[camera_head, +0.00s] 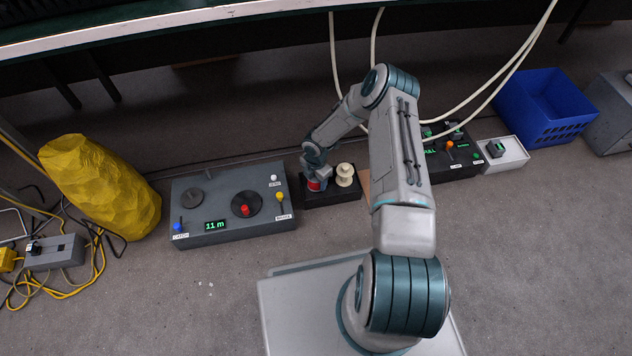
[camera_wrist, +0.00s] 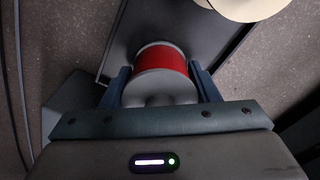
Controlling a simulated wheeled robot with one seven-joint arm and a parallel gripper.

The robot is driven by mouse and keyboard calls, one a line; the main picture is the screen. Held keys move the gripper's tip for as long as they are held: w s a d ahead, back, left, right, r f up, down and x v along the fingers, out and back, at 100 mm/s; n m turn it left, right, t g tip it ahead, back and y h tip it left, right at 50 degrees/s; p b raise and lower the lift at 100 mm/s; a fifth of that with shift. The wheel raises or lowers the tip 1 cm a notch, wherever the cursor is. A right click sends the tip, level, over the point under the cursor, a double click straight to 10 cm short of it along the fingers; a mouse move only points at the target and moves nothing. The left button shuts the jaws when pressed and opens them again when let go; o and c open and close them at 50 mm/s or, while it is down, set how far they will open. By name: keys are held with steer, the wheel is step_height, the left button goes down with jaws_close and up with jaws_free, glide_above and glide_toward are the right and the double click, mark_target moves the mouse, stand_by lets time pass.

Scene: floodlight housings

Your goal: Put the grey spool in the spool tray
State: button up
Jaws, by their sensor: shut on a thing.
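The grey spool (camera_wrist: 160,88), wound with a red band, is between the two blue fingers of my gripper (camera_wrist: 158,72) in the wrist view. My gripper is shut on it. In the head view my gripper (camera_head: 316,180) is at the left part of the dark spool tray (camera_head: 342,197), with a bit of red showing. I cannot tell whether the spool touches the tray floor. A cream spool (camera_head: 345,174) stands upright at the tray's right side. It also shows at the top of the wrist view (camera_wrist: 248,6).
A grey winder box (camera_head: 225,236) with knobs and a display reading "11 m" stands left of the tray. A dark control panel (camera_head: 462,170), a white tray (camera_head: 513,162) and a blue crate (camera_head: 560,130) are to the right. Pale hoses hang behind my arm.

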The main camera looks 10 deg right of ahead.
steer(key=shift+f, duration=0.1)
steer(key=shift+f, duration=0.15)
steer(key=o, duration=1)
